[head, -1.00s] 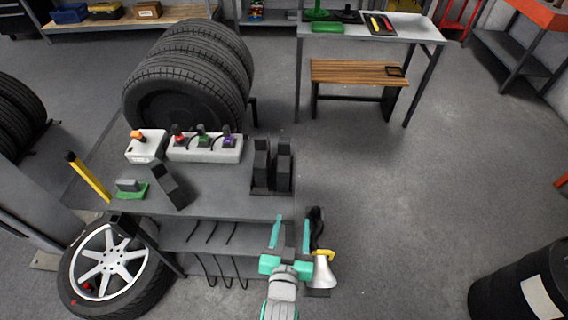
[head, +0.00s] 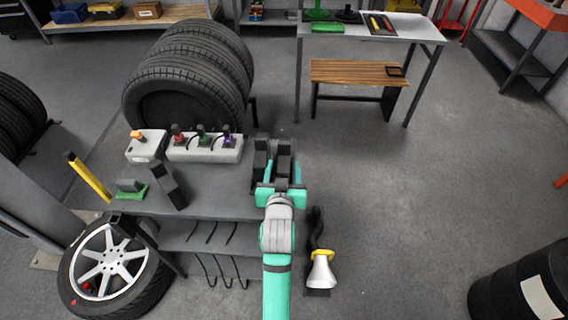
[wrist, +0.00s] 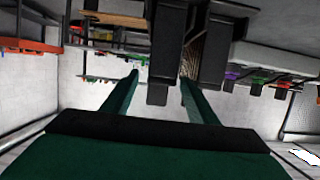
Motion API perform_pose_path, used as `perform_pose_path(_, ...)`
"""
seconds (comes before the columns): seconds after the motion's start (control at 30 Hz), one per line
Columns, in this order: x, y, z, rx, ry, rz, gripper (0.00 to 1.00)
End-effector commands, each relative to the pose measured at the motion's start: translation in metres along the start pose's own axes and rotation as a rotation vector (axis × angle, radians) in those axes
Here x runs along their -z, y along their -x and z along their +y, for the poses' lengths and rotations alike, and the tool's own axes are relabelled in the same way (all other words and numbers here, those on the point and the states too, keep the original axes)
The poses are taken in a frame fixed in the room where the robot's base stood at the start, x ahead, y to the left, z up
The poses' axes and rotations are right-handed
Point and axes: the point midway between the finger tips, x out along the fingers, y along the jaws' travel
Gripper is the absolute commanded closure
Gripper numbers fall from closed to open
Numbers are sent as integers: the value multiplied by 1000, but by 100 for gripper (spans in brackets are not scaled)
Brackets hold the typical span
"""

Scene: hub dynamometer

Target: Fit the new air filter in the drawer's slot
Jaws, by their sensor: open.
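Two dark upright blocks stand side by side at the right end of the grey bench: a left block (head: 260,152) and a right block (head: 284,148). I cannot tell whether either is the air filter, and I make out no drawer slot. My gripper (head: 281,174) is open at these blocks, its green fingers pointing away from me. In the wrist view, one dark block (wrist: 167,42) shows between the fingertips (wrist: 160,78); the other dark block (wrist: 215,55) is outside the right finger. Whether the fingers touch them is unclear.
Tires (head: 190,85) stand behind. Open floor lies to the right.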

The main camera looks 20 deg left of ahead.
Motion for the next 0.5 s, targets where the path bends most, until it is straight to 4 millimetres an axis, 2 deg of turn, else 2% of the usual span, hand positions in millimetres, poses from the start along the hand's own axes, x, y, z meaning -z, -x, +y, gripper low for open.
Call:
perform_pose_path(0.27,1,-20,0,-1,-1,1,47)
perform_pose_path(0.5,2,-53,-1,-1,0,1,47)
